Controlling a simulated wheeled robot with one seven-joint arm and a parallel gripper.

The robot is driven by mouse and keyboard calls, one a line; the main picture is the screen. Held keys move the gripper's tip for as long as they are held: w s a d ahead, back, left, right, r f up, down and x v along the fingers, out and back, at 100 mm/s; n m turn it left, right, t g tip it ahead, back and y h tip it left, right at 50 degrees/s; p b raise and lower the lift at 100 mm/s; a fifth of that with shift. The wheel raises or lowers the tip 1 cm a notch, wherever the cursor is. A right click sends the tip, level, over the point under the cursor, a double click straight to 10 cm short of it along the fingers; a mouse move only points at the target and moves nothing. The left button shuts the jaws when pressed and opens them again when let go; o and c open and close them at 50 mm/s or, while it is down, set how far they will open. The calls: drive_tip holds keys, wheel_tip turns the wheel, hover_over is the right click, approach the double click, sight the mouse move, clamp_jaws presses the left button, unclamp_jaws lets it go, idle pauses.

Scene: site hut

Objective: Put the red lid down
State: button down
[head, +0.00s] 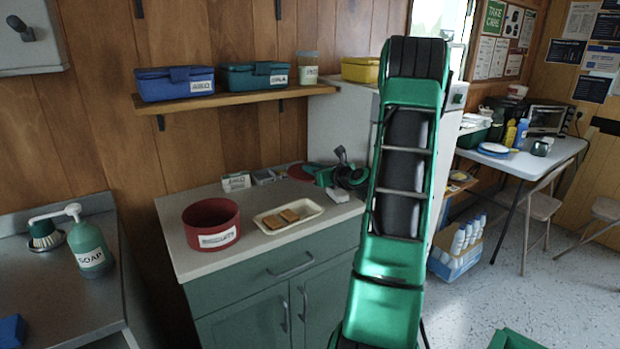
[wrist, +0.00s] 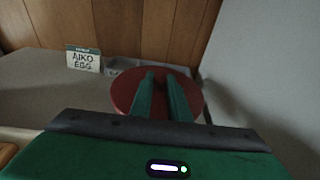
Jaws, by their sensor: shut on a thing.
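The red lid (wrist: 125,92) is a round, dark red disc. My gripper (wrist: 162,76) is shut on it, with both green fingers reaching over the disc in the wrist view. In the head view the lid (head: 299,172) shows at the back of the counter, just left of my gripper (head: 316,170), partly hidden by it. I cannot tell whether the lid touches the counter or hangs just above it. A round red tin (head: 211,226) with a white label stands open at the front left of the counter (head: 262,256).
A pale tray (head: 270,228) with brown slices lies in front of the lid. A small card (head: 236,182) reading "AIKO EGG" and a low grey container (wrist: 122,66) stand at the back wall. A shelf (head: 240,97) with lunch boxes hangs above. A grey-white panel stands right.

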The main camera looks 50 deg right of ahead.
drive_tip(key=shift+f, duration=1.35)
drive_tip(key=shift+f, duration=0.55)
drive_tip(key=c, duration=1.7)
unclamp_jaws()
drive_tip(key=shift+r, duration=0.4)
drive_tip(key=shift+s+r, duration=0.25)
drive_tip(key=shift+s, duration=0.05)
drive_tip(key=v, duration=1.1)
drive_tip(key=shift+s+a, duration=0.15)
drive_tip(key=shift+s, duration=0.1)
